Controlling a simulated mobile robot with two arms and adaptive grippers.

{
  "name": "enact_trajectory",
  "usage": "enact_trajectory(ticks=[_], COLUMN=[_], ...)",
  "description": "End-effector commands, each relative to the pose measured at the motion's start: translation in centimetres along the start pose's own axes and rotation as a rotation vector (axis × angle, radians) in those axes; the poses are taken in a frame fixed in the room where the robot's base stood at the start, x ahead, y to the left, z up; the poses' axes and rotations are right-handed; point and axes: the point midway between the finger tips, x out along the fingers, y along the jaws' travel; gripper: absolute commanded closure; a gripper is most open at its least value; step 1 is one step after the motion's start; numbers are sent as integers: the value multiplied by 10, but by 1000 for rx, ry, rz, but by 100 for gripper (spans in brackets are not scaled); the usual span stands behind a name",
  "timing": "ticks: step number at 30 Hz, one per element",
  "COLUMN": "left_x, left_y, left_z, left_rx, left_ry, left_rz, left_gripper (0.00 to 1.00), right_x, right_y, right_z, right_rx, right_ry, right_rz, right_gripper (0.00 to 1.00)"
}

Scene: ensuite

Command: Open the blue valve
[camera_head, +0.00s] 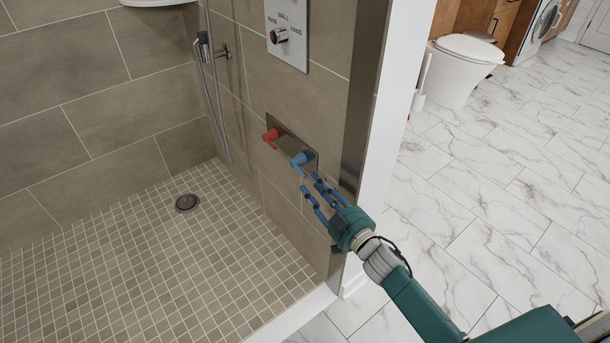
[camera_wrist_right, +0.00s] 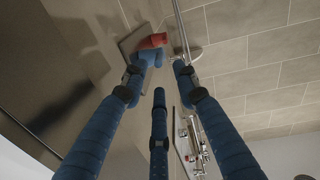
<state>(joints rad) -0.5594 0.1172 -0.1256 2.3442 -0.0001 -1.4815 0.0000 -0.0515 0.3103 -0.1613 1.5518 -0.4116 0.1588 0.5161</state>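The blue valve (camera_head: 301,159) is a lever handle at the near end of a metal plate (camera_head: 290,143) on the tiled shower wall. My right gripper (camera_head: 311,184) is just below and in front of it, its blue fingers spread and pointing towards the valve. In the right wrist view, the blue valve (camera_wrist_right: 149,56) shows just beyond the left fingertip, partly covered by it. Nothing shows between the fingers, and I cannot tell whether the fingertip touches the valve. My left gripper is not in view.
A red valve (camera_head: 271,137) sits on the same plate, farther back. A control panel (camera_head: 287,32) is above, and a hand shower with hose (camera_head: 209,75) hangs farther back. The wall's end (camera_head: 365,110) is close beside my right gripper. The shower floor (camera_head: 150,265) is clear.

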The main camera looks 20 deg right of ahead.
Motion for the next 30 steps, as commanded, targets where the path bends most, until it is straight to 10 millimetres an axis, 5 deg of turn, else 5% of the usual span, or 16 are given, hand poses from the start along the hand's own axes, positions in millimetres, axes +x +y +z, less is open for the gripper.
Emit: enact_trajectory(ticks=[7,10,23,28,30], left_x=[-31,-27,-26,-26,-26], left_y=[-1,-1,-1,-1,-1], left_z=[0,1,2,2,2], left_rx=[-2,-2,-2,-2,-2], left_ry=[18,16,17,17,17], left_rz=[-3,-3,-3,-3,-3], left_gripper=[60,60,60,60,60], right_x=[48,61,74,74,74], right_y=[0,0,0,0,0], right_z=[2,2,2,2,2], right_rx=[-1,1,1,1,1], right_ry=[0,-1,-3,-3,-3], right_rz=[1,2,1,1,1], right_gripper=[70,70,70,98,100])
